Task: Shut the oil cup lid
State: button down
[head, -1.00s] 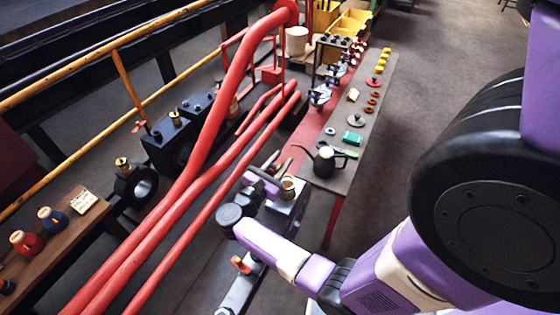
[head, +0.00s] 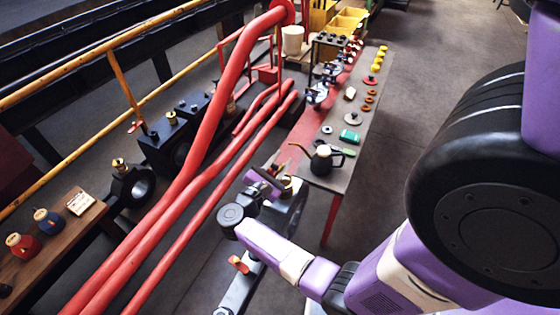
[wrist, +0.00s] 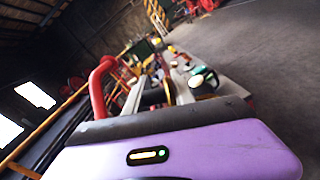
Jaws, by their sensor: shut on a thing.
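The brass oil cup (head: 287,188) stands on a grey machine rod in the middle of the head view, just short of the table end. My gripper (head: 274,181) is right beside it, on its left, with its jaws at the cup's top. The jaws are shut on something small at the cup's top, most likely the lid. The lid itself is too small and covered to make out, so I cannot tell its angle.
Thick red pipes (head: 205,165) run close on the left. A wooden bench (head: 60,245) stands at lower left. Open floor lies right of the table.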

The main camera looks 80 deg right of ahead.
jog(key=shift+s+a+f+m+b, duration=0.1)
jog(key=shift+s+m+b, duration=0.25)
jog(key=shift+m, duration=0.5)
jog(key=shift+s+a+f+m+b, duration=0.1)
jog(key=shift+s+m+b, duration=0.2)
jog(key=shift+m, duration=0.55)
jog(key=shift+s+a+f+m+b, duration=0.1)
jog(key=shift+s+f+m+b, duration=0.1)
jog(key=shift+m+b, duration=0.3)
jog(key=shift+s+f+m+b, duration=0.1)
jog(key=shift+s+m+b, duration=0.1)
jog(key=shift+m, duration=0.5)
dwell(2.3)
dwell(0.5)
jog(key=c, duration=1.2)
grip_release()
jog(key=shift+c, duration=0.2)
jog(key=shift+a, duration=0.15)
